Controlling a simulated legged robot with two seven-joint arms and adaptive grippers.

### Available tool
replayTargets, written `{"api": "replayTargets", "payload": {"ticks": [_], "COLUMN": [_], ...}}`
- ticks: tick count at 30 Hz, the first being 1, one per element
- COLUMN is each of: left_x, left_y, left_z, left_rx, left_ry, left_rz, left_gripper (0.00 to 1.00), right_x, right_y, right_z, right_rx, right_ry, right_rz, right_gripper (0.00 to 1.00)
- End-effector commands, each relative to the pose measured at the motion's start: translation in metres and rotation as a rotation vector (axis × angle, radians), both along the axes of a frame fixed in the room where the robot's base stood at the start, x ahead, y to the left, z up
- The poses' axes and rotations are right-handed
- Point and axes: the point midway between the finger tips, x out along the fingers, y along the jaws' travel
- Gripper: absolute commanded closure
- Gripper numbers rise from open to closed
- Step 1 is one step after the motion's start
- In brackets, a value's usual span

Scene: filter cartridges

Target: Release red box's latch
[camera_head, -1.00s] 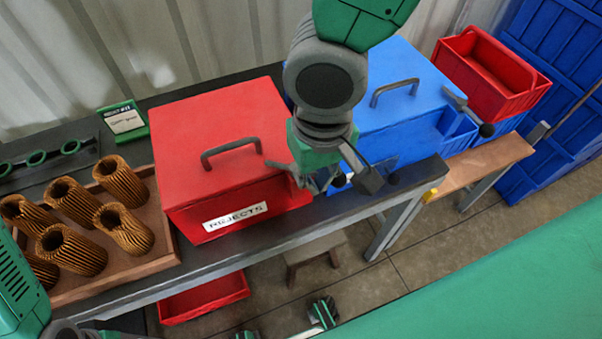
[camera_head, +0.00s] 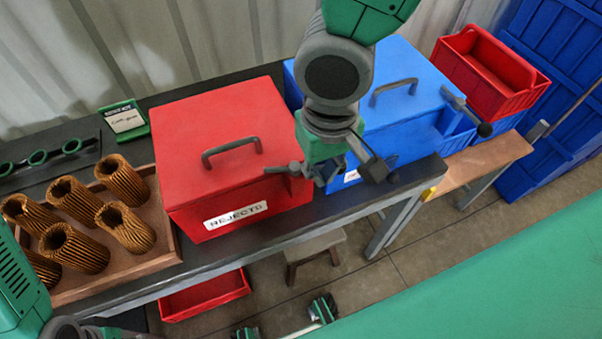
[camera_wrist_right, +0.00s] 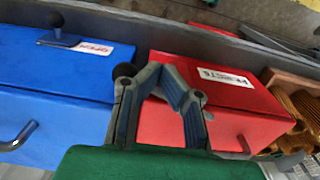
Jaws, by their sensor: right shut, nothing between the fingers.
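The red box (camera_head: 225,150), with a white REJECTS label, stands on the dark bench with its lid down. Its grey latch lever (camera_head: 283,169) is at the right front edge. My right gripper (camera_head: 352,170) is just right of the latch, in front of the blue box. In the right wrist view my right gripper (camera_wrist_right: 160,72) is shut and empty between the red box (camera_wrist_right: 205,115) and the blue box. A dark round knob (camera_wrist_right: 123,71) shows beside a finger there; whether they touch is unclear. My left gripper is not clearly visible.
The blue box (camera_head: 400,95) with its own latch stands close on the right. A wooden tray (camera_head: 170,245) of brown pleated cartridges stands left. A red crate (camera_head: 490,75) is at the back right. A stool (camera_head: 312,250) and a red bin (camera_head: 205,295) are below.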

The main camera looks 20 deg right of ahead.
Motion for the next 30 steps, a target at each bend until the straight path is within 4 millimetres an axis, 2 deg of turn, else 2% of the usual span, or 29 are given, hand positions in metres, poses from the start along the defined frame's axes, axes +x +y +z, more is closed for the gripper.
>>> {"api": "replayTargets", "payload": {"ticks": [10, 23, 30], "left_x": [0.0, 0.0, 0.0], "left_y": [0.0, 0.0, 0.0], "left_z": [0.007, 0.01, 0.01], "left_rx": [0.0, 0.0, 0.0], "left_ry": [0.0, 0.0, 0.0], "left_rz": [0.0, 0.0, 0.0], "left_gripper": [0.6, 0.6, 0.6], "right_x": [0.012, 0.017, 0.012], "right_y": [-0.008, -0.009, -0.009], "right_z": [0.001, 0.001, 0.0], "right_rx": [0.0, 0.0, 0.0], "right_ry": [0.0, 0.0, -0.001], "right_rz": [-0.003, -0.002, 0.0], "right_gripper": [1.0, 1.0, 1.0]}}
